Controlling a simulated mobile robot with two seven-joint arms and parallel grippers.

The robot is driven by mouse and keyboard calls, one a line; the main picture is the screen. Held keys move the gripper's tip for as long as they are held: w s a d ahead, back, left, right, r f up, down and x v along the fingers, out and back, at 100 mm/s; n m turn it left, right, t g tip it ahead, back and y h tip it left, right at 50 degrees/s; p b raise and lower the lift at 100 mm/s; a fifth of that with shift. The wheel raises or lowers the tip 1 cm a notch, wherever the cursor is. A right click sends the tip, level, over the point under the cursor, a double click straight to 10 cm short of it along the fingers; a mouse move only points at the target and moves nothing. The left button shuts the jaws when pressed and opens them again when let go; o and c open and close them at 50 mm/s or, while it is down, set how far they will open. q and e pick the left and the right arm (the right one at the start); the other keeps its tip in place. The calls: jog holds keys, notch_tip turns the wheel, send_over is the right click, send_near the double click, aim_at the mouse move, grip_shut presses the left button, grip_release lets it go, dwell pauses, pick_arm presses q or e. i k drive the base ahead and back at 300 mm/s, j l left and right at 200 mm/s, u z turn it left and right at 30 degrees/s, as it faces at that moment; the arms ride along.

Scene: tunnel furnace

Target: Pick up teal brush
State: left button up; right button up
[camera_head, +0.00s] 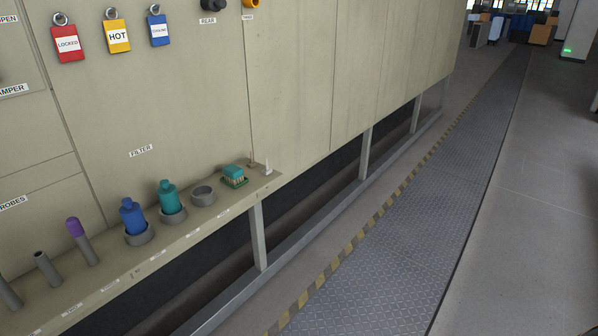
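The teal brush (235,173) is a small block with pale bristles underneath. It rests on a dark green base near the right end of the narrow beige shelf (187,236). Neither of my grippers shows in the head view.
Left of the brush are an empty grey ring holder (203,195), a teal bottle (168,196), a blue bottle (131,216) and a purple-topped rod (77,229). A small white peg (267,168) stands right of the brush. The furnace wall (190,100) rises behind. The metal walkway (425,210) is clear.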

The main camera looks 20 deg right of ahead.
aim_at(233, 174)
jog(key=z, duration=0.15)
jog(key=u, duration=1.4)
jog(key=z, duration=1.4)
jog(key=i+l+u, duration=0.15)
jog(key=i+u, duration=0.15)
jog(key=i+l+u, duration=0.3)
